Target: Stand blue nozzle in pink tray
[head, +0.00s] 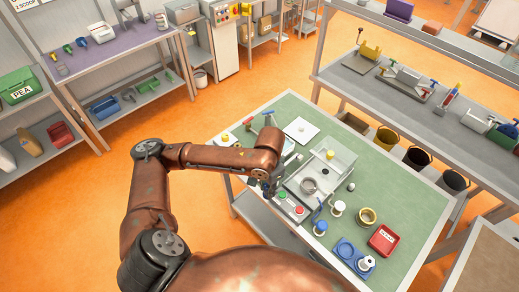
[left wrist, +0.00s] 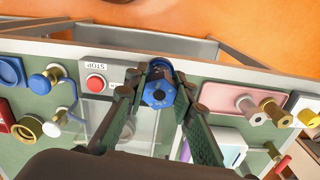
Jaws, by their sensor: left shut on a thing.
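My left gripper (head: 268,190) is over the near edge of the green table. In the left wrist view its two green fingers (left wrist: 158,100) are shut around a blue nozzle (left wrist: 158,94), seen end-on. The pink tray (left wrist: 222,97) lies to the right of the nozzle in the left wrist view, apart from it. Pinkish-brown cylindrical parts stand at or beside the tray; I cannot tell exactly how they rest. In the head view my left arm seems to cover the tray. My right gripper is not in view.
A button box with a red stop button (left wrist: 95,83) sits at the table edge near the gripper. A clear-walled fixture (head: 325,172), a blue tray (head: 346,250), a red bin (head: 383,240) and a brass ring (head: 367,216) occupy the table. Its far right part is clear.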

